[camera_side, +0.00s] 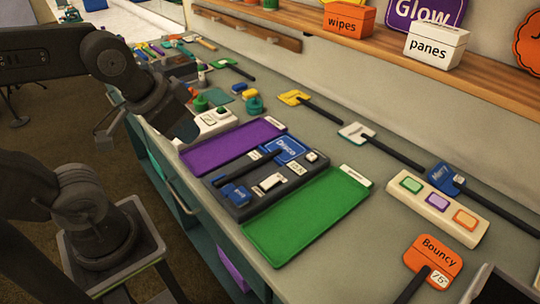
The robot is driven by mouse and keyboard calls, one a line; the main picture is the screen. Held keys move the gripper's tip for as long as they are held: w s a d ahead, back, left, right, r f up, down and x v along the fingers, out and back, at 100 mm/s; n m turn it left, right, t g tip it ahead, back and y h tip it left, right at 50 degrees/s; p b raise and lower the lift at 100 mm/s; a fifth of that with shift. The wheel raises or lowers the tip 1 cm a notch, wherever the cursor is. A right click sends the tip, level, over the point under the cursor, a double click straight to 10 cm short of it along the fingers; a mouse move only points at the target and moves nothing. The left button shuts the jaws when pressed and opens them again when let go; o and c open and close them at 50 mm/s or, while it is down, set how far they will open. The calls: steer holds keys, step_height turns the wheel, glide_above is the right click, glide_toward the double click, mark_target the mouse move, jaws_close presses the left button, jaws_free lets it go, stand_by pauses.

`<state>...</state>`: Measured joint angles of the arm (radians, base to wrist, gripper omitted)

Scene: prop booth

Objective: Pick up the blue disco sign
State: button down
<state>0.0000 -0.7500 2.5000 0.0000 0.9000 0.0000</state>
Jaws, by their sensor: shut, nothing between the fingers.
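The blue Disco sign (289,146) lies face up at the far end of a dark grey tray (262,207). A dark handle runs from it toward the lower left across the tray. A small white tag (296,169) sits by its lower edge. My gripper (186,131) is shut and empty, above the near edge of the counter, left of the sign and apart from it. Its fingertips are small and dark here.
A purple mat (215,152) and a green mat (307,216) flank the tray. Another blue sign (234,192) and white pieces lie in it. A shelf (490,82) runs behind.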

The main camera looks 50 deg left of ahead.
steer(key=c, duration=1.8)
jaws_free()
steer(key=o, duration=0.8)
steer(key=g, duration=0.6)
glide_above(250, 165)
step_height(250, 165, down, 7)
step_height(250, 165, down, 13)
steer(key=shift+f, duration=0.2)
